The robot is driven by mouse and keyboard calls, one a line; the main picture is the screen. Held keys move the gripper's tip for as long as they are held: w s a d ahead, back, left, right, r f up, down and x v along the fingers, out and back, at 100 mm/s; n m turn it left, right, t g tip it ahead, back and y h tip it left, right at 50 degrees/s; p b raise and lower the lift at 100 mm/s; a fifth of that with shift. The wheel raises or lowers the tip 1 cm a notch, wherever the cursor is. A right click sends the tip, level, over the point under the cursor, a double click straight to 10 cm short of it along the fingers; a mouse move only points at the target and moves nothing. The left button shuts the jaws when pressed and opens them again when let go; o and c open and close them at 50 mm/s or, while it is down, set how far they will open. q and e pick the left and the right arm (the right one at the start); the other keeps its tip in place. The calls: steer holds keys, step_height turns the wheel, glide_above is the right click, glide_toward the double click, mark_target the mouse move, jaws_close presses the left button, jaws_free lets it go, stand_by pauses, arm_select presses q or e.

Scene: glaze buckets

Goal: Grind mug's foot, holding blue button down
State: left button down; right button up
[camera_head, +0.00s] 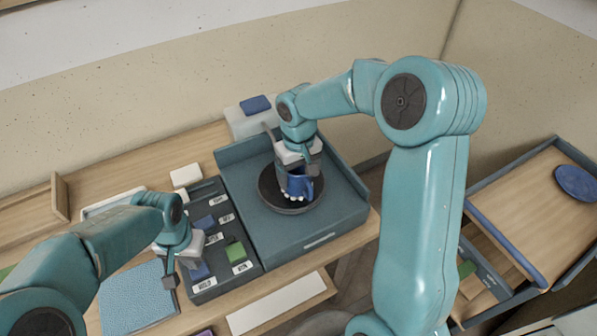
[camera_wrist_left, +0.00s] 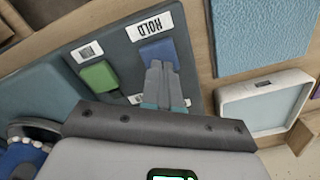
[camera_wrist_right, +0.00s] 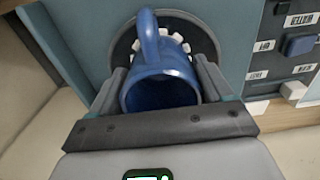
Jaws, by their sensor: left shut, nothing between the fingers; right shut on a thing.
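The blue mug (camera_head: 296,185) is upright over a dark round wheel (camera_head: 269,192) in the blue-grey grinder tray. Its open mouth (camera_wrist_right: 160,92) faces my right wrist camera. White pads ring its lower end, and its foot is hidden. My right gripper (camera_head: 300,172) is shut on the mug, with fingers at both sides in the right wrist view (camera_wrist_right: 160,85). The blue button (camera_wrist_left: 158,50) sits by the HOLD label on the dark panel. My left gripper (camera_wrist_left: 162,68) is shut and empty, its tips over the button; whether they press it I cannot tell.
A green button (camera_head: 236,251) by the RUN label and other blue buttons share the panel. A blue textured mat (camera_head: 137,297) lies left of it. A white box (camera_head: 246,118) stands behind the tray. A wooden shelf unit (camera_head: 540,205) with a blue plate is at right.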

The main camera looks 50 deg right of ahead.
steer(key=shift+f, duration=0.7)
stand_by(1.2)
arm_select(q)
steer(key=shift+f, duration=0.1)
